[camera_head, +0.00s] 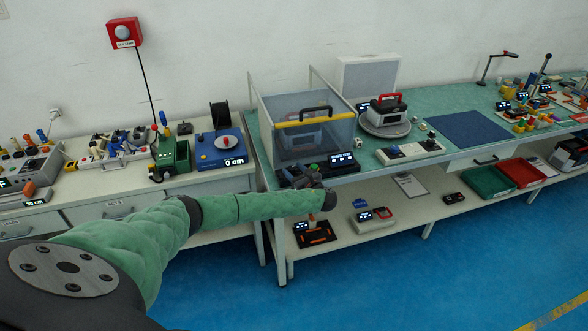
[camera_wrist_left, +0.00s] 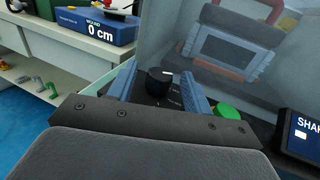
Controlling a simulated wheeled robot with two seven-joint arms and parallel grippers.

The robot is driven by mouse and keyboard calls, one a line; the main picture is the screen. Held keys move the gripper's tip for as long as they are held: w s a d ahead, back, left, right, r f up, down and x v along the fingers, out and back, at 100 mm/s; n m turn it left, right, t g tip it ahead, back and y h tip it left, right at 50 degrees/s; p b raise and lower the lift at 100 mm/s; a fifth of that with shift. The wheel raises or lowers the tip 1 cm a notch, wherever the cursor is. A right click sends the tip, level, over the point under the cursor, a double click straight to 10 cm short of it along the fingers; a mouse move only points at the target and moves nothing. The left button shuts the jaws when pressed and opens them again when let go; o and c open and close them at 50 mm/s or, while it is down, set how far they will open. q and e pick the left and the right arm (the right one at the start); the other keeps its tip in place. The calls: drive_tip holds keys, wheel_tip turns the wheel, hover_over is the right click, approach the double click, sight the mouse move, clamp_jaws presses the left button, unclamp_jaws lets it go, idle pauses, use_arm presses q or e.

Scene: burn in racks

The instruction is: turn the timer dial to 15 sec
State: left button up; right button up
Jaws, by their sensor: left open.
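The timer dial (camera_wrist_left: 158,82) is a black knob with a white mark, on a dark panel at the front edge of the bench. Small scale marks show beside it, too small to read. My left gripper (camera_head: 304,178) is open at this panel in the head view. In the left wrist view its two blue-grey fingers stand on either side of the dial, with gaps visible between. A green button (camera_wrist_left: 228,111) sits right of the fingers. A display (camera_wrist_left: 303,133) beginning "SHA" is at the right edge. My right gripper is not in view.
A clear enclosure (camera_head: 306,130) with a yellow-edged, black-handled front stands just behind the panel. A blue "0 cm" unit (camera_head: 216,150) is on the left bench. A lower shelf (camera_head: 350,225) holds small devices. Blue floor in front is clear.

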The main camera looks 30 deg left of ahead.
use_arm(q)
drive_tip(key=shift+w+a, duration=0.1)
drive_tip(key=shift+a, duration=0.05)
drive_tip(key=c, duration=1)
drive_tip(key=shift+o, duration=0.2)
